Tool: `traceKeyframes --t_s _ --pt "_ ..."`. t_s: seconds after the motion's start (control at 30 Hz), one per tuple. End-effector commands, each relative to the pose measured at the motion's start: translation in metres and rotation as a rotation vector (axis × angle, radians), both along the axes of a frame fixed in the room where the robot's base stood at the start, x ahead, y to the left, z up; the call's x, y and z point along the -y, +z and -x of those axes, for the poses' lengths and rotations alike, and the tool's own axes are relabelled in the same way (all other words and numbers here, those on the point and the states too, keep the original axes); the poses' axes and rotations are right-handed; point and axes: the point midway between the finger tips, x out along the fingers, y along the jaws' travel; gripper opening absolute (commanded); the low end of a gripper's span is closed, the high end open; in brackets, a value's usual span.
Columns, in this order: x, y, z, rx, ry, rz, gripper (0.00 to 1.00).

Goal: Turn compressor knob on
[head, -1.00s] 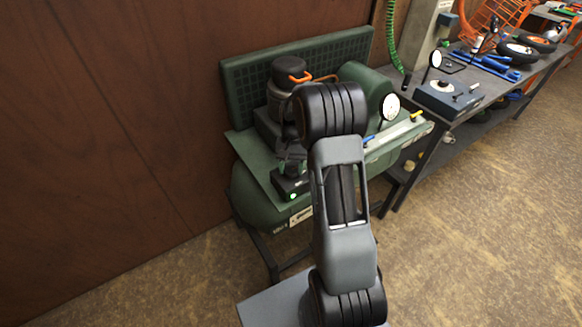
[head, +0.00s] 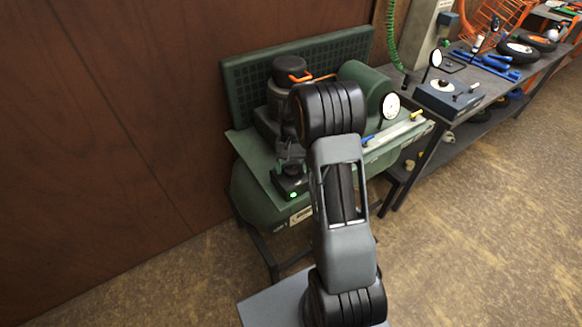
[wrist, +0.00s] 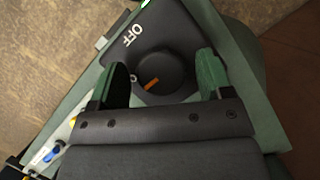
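The compressor knob (wrist: 172,68), round and black, sits on a dark switch box (wrist: 186,30) in the wrist view. An orange mark on the knob points to the lower left. A white OFF label is at the knob's upper left. Another white letter shows beside the left finger, the rest of that label hidden. My gripper (wrist: 163,62) is open, its two green fingers on either side of the knob. A gap shows on the left; on the right I cannot tell whether it touches. In the head view the green compressor (head: 262,205) stands behind my arm, which hides the knob.
A green light (head: 292,195) glows on the switch box. A pressure gauge (head: 390,106) and blue and yellow valve handles are to the right. A grey workbench (head: 465,105) with tools stands further right. A brown wall (head: 110,130) is on the left. The floor in front is clear.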

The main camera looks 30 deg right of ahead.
Motion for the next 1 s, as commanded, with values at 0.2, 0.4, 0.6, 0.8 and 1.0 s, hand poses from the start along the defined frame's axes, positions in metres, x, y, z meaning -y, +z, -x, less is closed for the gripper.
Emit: traceKeyframes --t_s 0.2,0.4,0.6,0.8,1.0 --pt "0.0 0.0 0.0 0.0 -0.001 0.0 0.76" --pt "0.002 0.011 -0.005 0.003 -0.001 0.001 0.76" --pt "0.009 0.045 -0.018 0.005 -0.001 0.002 0.76" --pt "0.016 0.083 -0.031 0.004 -0.001 0.001 0.76" --pt "0.021 0.111 -0.042 0.002 -0.001 0.001 0.76"
